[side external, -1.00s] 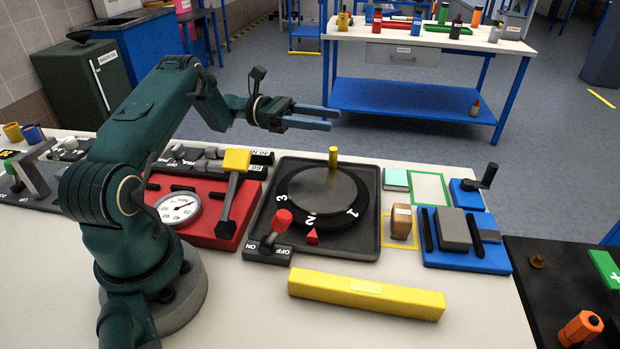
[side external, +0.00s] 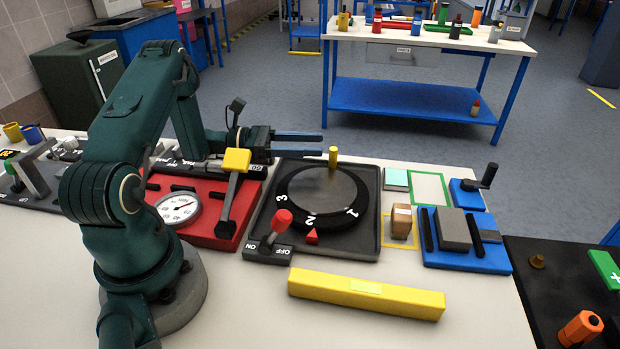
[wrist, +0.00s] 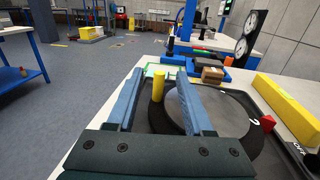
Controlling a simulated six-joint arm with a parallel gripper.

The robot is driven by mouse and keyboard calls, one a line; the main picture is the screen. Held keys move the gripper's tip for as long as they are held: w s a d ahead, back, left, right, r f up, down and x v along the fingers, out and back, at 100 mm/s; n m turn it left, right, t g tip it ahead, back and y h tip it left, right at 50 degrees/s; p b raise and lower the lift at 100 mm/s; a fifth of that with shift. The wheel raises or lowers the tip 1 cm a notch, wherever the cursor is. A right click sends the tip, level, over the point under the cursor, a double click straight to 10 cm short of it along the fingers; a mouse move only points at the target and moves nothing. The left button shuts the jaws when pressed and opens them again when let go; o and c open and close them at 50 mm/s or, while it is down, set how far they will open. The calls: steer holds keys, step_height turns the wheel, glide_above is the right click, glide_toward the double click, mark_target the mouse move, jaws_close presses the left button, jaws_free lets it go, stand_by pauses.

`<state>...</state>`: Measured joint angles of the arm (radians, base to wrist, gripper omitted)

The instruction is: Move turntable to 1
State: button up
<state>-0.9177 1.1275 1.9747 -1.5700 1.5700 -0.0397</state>
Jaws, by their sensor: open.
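The turntable (side external: 318,192) is a dark disc with a grey top on a dark square tray (side external: 365,238). White numbers 3, 2 and 1 run along its front rim. A red pointer (side external: 312,237) on the tray stands nearest the 2. A yellow upright peg (side external: 333,157) stands at the disc's far edge. My gripper (side external: 322,144) is open, just left of the peg and at about its height in the side view. In the wrist view the peg (wrist: 159,92) shows between the two blue fingers, toward their tips. I cannot tell whether either finger touches it.
A red-knobbed ON/OFF lever (side external: 281,221) stands at the tray's front left corner. A red box with a gauge and yellow-topped lever (side external: 236,161) is to the left. A wooden block (side external: 401,221) and blue slider base (side external: 466,256) are to the right. A yellow bar (side external: 365,294) lies in front.

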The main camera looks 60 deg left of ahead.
mark_target(333, 148)
steer(key=shift+d+f, duration=0.1)
steer(key=shift+f, duration=0.35)
steer(key=shift+x, duration=2.55)
jaws_close()
